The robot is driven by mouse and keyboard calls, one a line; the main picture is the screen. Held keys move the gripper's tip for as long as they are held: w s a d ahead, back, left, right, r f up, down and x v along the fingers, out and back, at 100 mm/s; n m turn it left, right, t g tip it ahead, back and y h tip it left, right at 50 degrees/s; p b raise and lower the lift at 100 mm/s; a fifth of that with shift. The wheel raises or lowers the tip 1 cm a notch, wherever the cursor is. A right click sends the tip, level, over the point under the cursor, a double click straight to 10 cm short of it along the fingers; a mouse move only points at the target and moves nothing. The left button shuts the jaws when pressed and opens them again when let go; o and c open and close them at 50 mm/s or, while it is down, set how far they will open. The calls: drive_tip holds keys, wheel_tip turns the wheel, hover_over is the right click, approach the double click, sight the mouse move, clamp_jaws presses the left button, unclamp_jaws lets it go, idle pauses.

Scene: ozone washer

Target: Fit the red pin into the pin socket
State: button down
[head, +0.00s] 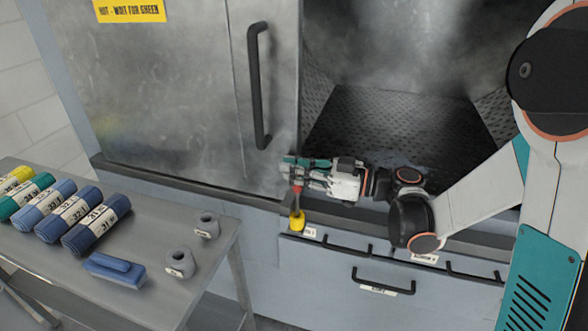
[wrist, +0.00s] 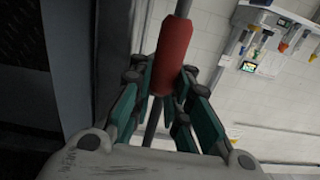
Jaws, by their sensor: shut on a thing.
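My gripper (head: 298,168) is shut on the red pin in front of the washer, near the lower right corner of the closed steel door. In the head view the red pin (head: 297,193) shows below the fingers. In the wrist view the red pin (wrist: 173,55) is between the teal finger pads, with a thin grey rod at both ends. A small yellow piece (head: 297,220) is just below the pin in the head view; I cannot tell whether they touch. I cannot make out the pin socket for certain.
A steel door with a black handle (head: 258,85) is at the left of the open dark chamber (head: 400,125). Drawers with black handles (head: 384,282) are below. A metal table (head: 60,265) at left holds rolled cloths (head: 97,222), a blue block (head: 115,270) and grey rings (head: 180,262).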

drive_tip(key=shift+f+b, duration=1.15)
drive_tip(key=shift+f, duration=0.75)
drive_tip(key=c, duration=1.4)
unclamp_jaws()
drive_tip(key=shift+d, duration=0.15)
drive_tip(key=v, duration=1.1)
drive_tip(key=shift+s+d, duration=0.2)
drive_tip(key=shift+d, duration=0.15)
